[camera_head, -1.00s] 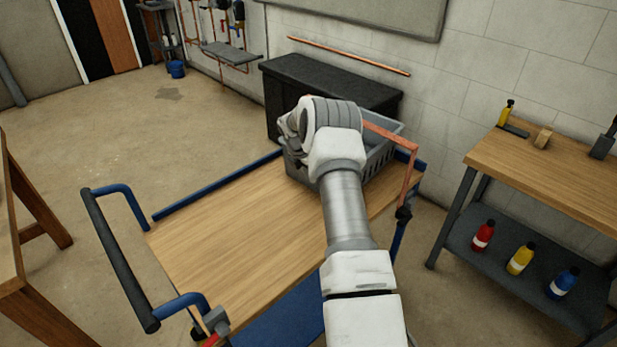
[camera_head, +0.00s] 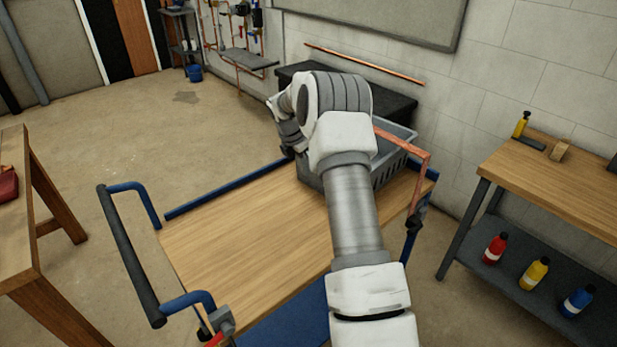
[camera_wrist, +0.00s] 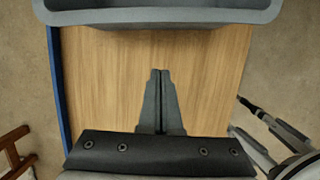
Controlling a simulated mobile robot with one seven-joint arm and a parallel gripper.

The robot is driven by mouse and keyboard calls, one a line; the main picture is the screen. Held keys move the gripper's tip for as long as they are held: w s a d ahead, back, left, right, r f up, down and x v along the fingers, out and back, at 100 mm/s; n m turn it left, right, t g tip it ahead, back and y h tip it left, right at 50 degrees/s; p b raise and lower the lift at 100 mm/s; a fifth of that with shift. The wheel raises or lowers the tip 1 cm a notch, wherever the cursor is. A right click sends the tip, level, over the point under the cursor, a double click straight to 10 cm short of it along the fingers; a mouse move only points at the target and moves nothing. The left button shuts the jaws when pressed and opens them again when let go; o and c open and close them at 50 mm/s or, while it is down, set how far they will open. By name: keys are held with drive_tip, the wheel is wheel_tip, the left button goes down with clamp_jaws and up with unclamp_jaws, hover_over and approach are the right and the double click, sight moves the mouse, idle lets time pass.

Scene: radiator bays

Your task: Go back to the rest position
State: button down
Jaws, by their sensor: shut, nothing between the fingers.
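My gripper (camera_wrist: 159,76) shows in the wrist view with its two fingers together and nothing between them. It points down over the bare wooden top of the trolley (camera_wrist: 105,75), close to the grey crate (camera_wrist: 160,17) at the top of that view. In the head view my arm reaches over the trolley top (camera_head: 235,245), and the fingertips are hidden behind my wrist. The grey crate (camera_head: 395,165) stands at the trolley's far end, partly hidden by my arm.
A copper pipe frame (camera_head: 427,175) rises at the trolley's far right. A workbench (camera_head: 560,190) with several bottles stands to the right. A wooden table (camera_head: 20,220) is at the left. A black chest (camera_head: 395,103) is against the wall. Open floor lies left of the trolley.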

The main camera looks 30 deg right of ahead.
drive_tip(key=s+a+r+m+t, duration=0.1)
drive_tip(key=s+a+r+m, duration=0.3)
drive_tip(key=s+a+r, duration=0.5)
drive_tip(key=s+a+r+m+t, duration=0.1)
drive_tip(key=s+a+r+m, duration=0.4)
drive_tip(key=r, duration=0.8)
drive_tip(key=s+a+m+t+y, duration=0.1)
drive_tip(key=s+a+m, duration=0.4)
drive_tip(key=s, duration=0.6)
drive_tip(key=s+a+m+t+y, duration=0.2)
drive_tip(key=s+a+m, duration=0.3)
drive_tip(key=s, duration=0.7)
drive_tip(key=shift+s+r+m, duration=0.25)
drive_tip(key=shift+r+m, duration=0.15)
drive_tip(key=shift+m, duration=0.2)
drive_tip(key=shift+d, duration=0.2)
